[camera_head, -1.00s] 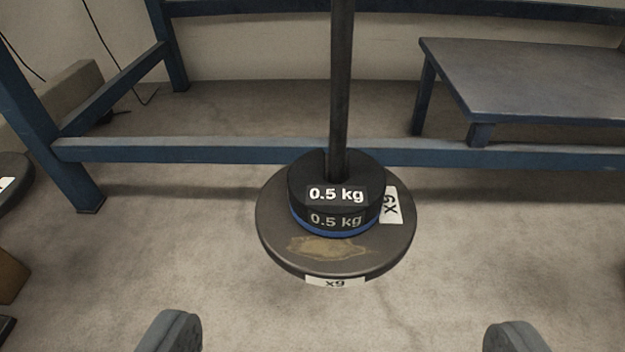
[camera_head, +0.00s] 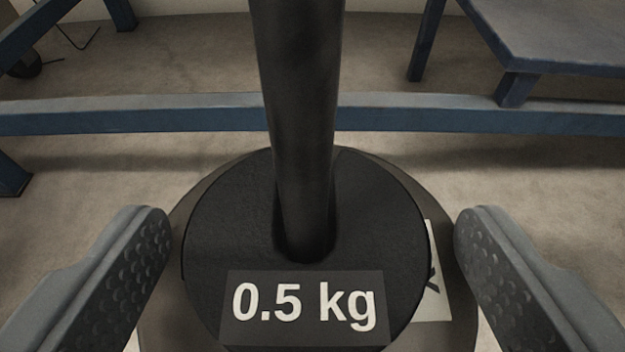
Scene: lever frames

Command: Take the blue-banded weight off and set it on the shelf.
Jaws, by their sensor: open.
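A black 0.5 kg weight (camera_head: 230,230) fills the lower middle, seen from above, with a dark upright rod (camera_head: 298,110) rising through it. Its side is hidden, so no blue band shows now. It rests above a wider grey plate (camera_head: 160,320) with a white label at its right. My gripper (camera_head: 312,235) is open and empty. One finger is left of the weight and one is right of it, both apart from it. A blue-grey low table (camera_head: 560,35), possibly the shelf, stands at the back right.
A blue frame rail (camera_head: 400,115) crosses behind the rod. A blue leg (camera_head: 12,175) is at the left and another post (camera_head: 120,12) at the upper left. Bare floor (camera_head: 130,165) shows between them.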

